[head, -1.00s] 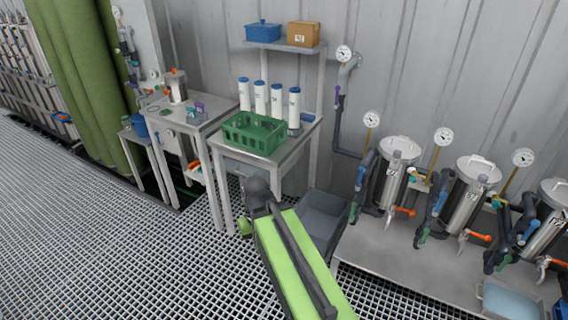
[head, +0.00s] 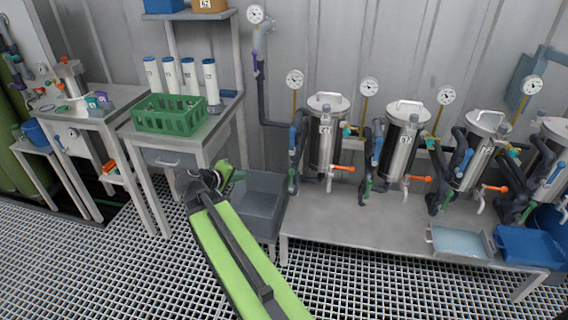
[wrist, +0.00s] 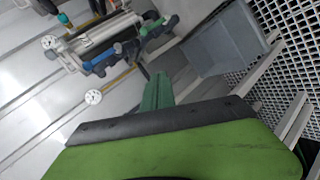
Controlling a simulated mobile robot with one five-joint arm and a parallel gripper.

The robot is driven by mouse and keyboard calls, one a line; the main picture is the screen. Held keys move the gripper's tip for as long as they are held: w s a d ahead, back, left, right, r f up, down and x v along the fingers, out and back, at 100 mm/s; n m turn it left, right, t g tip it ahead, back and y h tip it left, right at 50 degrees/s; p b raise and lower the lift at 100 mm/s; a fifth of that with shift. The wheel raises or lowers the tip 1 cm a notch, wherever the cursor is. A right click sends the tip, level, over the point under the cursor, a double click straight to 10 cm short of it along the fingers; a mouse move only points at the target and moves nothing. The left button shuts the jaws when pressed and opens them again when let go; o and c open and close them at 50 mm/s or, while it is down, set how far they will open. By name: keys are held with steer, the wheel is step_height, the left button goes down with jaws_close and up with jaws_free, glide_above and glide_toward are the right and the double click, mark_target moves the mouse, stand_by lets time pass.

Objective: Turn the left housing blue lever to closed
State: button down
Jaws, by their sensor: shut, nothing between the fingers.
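The left housing (head: 325,140) is the leftmost steel vessel on the bench in the head view. Its blue lever (head: 293,139) stands roughly upright on the dark pipe at its left side. In the wrist view the housing (wrist: 105,33) lies tilted at the top left, with a blue part (wrist: 100,58) on the pipe beside it; I cannot tell for certain that this is the lever. My gripper (head: 226,172) is shut and empty, in front of the grey bin, left of the housing and apart from it. Its green fingers also show in the wrist view (wrist: 157,92).
More housings (head: 400,145) with blue and orange levers stand to the right on the bench (head: 350,225). A grey bin (head: 248,205) stands left of the bench. A table with a green crate (head: 168,118) is farther left. Grating floor is open in front.

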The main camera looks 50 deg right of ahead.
mark_target(292, 141)
steer(key=d+r+n+t+h+b, duration=0.1)
steer(key=d+h+b, duration=0.1)
steer(key=d, duration=0.9)
steer(key=d+r+n+t+h+b, duration=0.1)
steer(key=d+r+n+h+b, duration=0.1)
steer(key=d, duration=0.9)
steer(key=shift+w+r+n+t+h+b, duration=0.15)
steer(key=shift+r+n+t+h+b, duration=0.15)
steer(key=shift+h+b, duration=0.5)
